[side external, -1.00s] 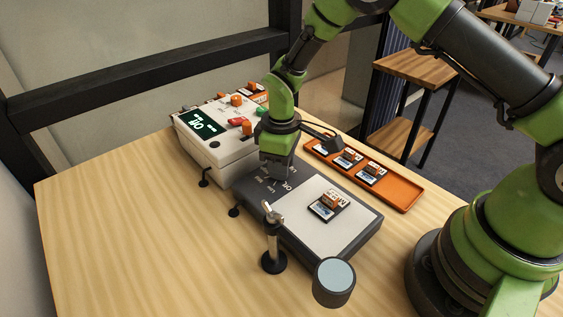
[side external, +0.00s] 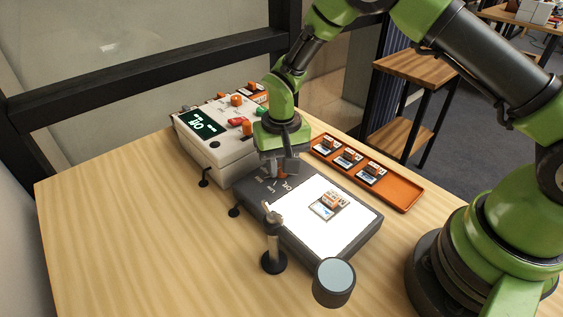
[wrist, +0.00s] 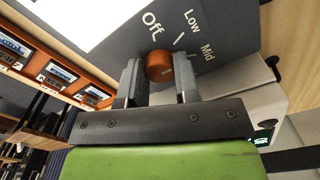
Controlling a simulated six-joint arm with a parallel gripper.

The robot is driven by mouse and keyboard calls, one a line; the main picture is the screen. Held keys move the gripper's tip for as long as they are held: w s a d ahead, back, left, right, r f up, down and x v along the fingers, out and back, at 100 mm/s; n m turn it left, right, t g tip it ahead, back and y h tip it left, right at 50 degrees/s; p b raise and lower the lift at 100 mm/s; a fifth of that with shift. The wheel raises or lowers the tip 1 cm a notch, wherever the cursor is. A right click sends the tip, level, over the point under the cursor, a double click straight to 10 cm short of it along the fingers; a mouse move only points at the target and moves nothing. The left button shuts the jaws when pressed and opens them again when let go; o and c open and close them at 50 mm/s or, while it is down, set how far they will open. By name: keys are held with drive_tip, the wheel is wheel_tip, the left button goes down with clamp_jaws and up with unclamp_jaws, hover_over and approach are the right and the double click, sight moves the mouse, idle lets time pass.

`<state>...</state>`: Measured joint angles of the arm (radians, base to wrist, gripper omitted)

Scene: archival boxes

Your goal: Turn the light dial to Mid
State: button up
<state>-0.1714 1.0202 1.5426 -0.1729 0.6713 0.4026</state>
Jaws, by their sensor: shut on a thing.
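The light dial is a round orange knob (wrist: 159,66) on the dark grey front strip of the light box. Words beside it in the wrist view read Off, Low and Mid; a short white line lies between it and Low. Which setting the dial points to I cannot tell. My gripper (wrist: 158,72) is shut on the dial, one finger on each side. In the side view my gripper (side external: 279,170) is low over that strip and partly hides the dial. The light box's panel (side external: 300,215) glows bright white.
A slide with an orange-topped holder (side external: 330,205) is on the lit panel. An orange tray (side external: 402,196) with several similar pieces lies behind. A white device with a green display (side external: 203,124) stands at left. A post (side external: 272,245) and a round canister (side external: 334,282) stand in front.

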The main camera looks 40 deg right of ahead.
drive_tip(key=shift+m, duration=2)
drive_tip(key=o, duration=0.9)
drive_tip(key=shift+o, duration=0.2)
drive_tip(key=shift+r, duration=0.1)
wheel_tip(320, 180, up, 9)
drive_tip(key=shift+r, duration=0.35)
